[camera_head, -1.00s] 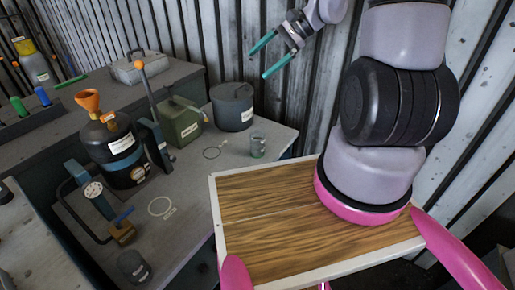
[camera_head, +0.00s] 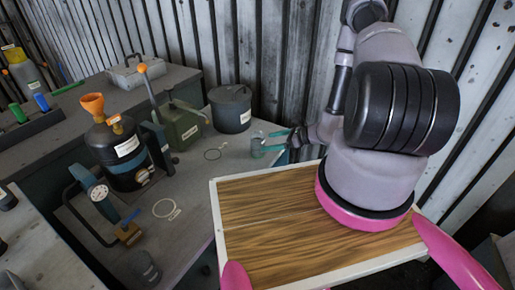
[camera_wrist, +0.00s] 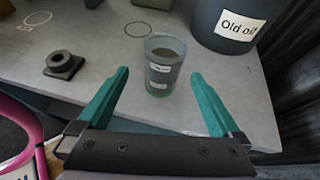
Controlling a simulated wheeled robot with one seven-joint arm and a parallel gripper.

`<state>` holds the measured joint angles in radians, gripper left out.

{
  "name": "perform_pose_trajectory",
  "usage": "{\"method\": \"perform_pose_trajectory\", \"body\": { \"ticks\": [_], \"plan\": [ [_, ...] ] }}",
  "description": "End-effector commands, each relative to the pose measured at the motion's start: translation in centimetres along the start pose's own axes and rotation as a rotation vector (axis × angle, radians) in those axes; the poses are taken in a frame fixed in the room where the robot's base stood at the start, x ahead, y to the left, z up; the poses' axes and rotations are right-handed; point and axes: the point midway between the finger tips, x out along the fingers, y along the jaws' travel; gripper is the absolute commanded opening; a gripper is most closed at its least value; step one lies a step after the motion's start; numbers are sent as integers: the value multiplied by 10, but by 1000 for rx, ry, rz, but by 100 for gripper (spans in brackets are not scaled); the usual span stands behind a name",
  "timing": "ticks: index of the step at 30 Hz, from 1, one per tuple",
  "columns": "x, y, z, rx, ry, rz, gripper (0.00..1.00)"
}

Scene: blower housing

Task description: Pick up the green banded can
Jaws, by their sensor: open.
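A small grey can (camera_head: 257,148) stands upright on the grey bench near its right edge. In the wrist view the can (camera_wrist: 162,68) shows white labels and a green band at its bottom. My gripper (camera_head: 268,141) is open and low over the bench, its teal fingers pointing at the can from the right. In the wrist view my gripper (camera_wrist: 160,73) has one fingertip on each side of the can, with a gap on both sides. I cannot tell how deep the can sits between the fingers.
A large grey "Old oil" pot (camera_wrist: 234,24) stands close behind the can. A black flanged part (camera_wrist: 64,65) lies on the bench. Rings mark bare bench between.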

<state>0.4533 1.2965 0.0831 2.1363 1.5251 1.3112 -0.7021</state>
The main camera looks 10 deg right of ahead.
Motion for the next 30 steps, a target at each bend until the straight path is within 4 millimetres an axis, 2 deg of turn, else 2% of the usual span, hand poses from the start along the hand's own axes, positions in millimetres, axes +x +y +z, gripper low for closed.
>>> {"method": "perform_pose_trajectory", "body": {
  "ticks": [6, 14, 21, 24, 30],
  "plan": [
    [35, 1, 1, -1, -1, 3, 100],
    [57, -1, 0, -1, -1, 3, 100],
    [92, -5, -1, -2, -2, 4, 100],
    [99, -5, -1, -2, -1, 3, 100],
    [100, -5, -1, -2, -1, 3, 100]
  ]
}}
